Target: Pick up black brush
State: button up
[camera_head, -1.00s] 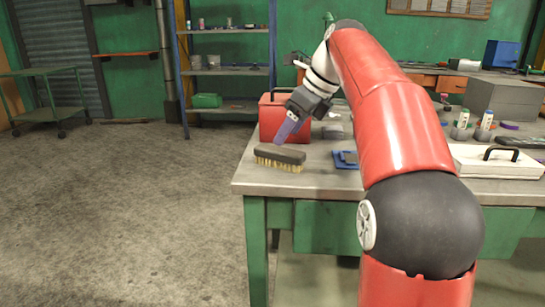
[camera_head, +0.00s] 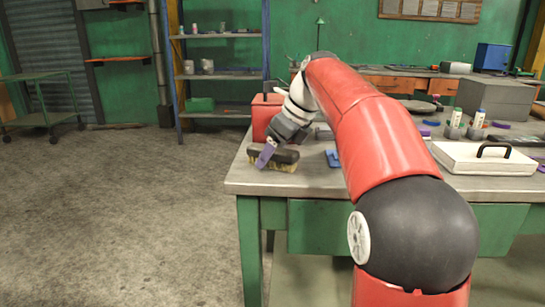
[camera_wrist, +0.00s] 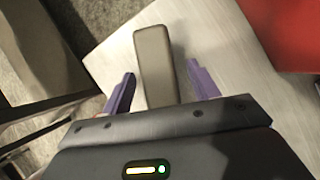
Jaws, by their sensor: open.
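The black brush (camera_head: 286,155) has a dark back and pale bristles and lies bristles down near the left end of the workbench. In the wrist view its long back (camera_wrist: 155,62) shows from above, with its near end between the two purple fingers. My gripper (camera_head: 265,155) is at the brush in the head view, with one purple finger in front of it. In the wrist view my gripper (camera_wrist: 160,92) is open, one finger on each side of the brush, with a gap on both sides. The brush's nearest end is hidden by the gripper body.
A red box (camera_head: 262,115) stands just behind the brush; its corner shows at top right in the wrist view. A blue item (camera_head: 333,158) lies to the right. A white case (camera_head: 485,160) is farther right. The bench's left edge is close to the brush.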

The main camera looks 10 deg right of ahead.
jog(key=shift+f, duration=0.15)
dwell(0.3)
jog(key=c, duration=1.2)
notch_tip(320, 180, up, 10)
jog(key=shift+r+p, duration=0.25)
jog(key=shift+p, duration=0.65)
jog(key=o, duration=0.5)
jog(key=shift+c, duration=1.3)
